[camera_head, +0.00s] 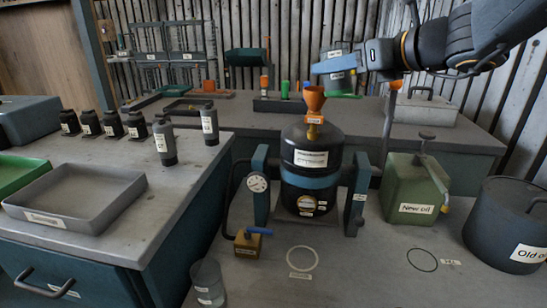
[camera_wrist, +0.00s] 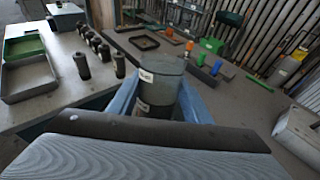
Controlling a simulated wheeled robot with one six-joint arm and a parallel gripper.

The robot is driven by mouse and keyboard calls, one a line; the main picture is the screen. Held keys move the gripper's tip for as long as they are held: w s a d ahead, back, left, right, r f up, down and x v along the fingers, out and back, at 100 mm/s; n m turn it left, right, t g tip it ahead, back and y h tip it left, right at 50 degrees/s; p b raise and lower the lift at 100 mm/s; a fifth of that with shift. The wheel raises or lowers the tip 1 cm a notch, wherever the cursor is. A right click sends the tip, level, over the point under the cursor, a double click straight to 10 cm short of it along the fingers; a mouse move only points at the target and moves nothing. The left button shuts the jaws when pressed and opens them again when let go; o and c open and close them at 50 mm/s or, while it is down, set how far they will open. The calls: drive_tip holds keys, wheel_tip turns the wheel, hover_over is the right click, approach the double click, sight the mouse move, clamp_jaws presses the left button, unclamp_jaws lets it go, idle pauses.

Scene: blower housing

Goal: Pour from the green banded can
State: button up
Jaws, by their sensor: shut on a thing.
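My gripper (camera_head: 334,64) is at the upper right in the head view, its blue fingers shut on a dark grey-green can. In the wrist view the can (camera_wrist: 158,72) sits between both fingers, with two white labels. It looks roughly upright; I cannot make out a green band on it. The gripper holds it above the back bench, up and to the right of an orange funnel (camera_head: 314,97). The funnel stands on top of a black housing (camera_head: 311,147) with a blue band. The can is apart from the funnel.
A green "New oil" canister (camera_head: 414,185) and a dark "Old oil" drum (camera_head: 508,215) stand right of the housing. Grey bottles (camera_head: 165,142) and several small dark bottles stand left, near a grey tray (camera_head: 75,193). The front bench has free room around two marked rings.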

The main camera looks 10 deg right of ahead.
drive_tip(key=shift+r, duration=0.1)
drive_tip(key=shift+s+d+r+t+p, duration=0.3)
drive_tip(key=shift+s+d+p, duration=0.1)
drive_tip(key=shift+s, duration=0.25)
drive_tip(key=shift+s+d+r+t+p, duration=0.25)
drive_tip(key=shift+s+t+p, duration=0.1)
drive_tip(key=shift+s, duration=0.3)
drive_tip(key=shift+t+y, duration=0.7)
drive_tip(key=shift+t, duration=0.15)
drive_tip(key=s, duration=0.1)
drive_tip(key=s+d+r, duration=0.1)
drive_tip(key=s, duration=0.1)
drive_tip(key=s+d+r, duration=0.1)
drive_tip(key=shift+s+d+p, duration=0.15)
drive_tip(key=shift+s+p, duration=0.15)
drive_tip(key=shift+p, duration=0.1)
drive_tip(key=shift+f, duration=0.1)
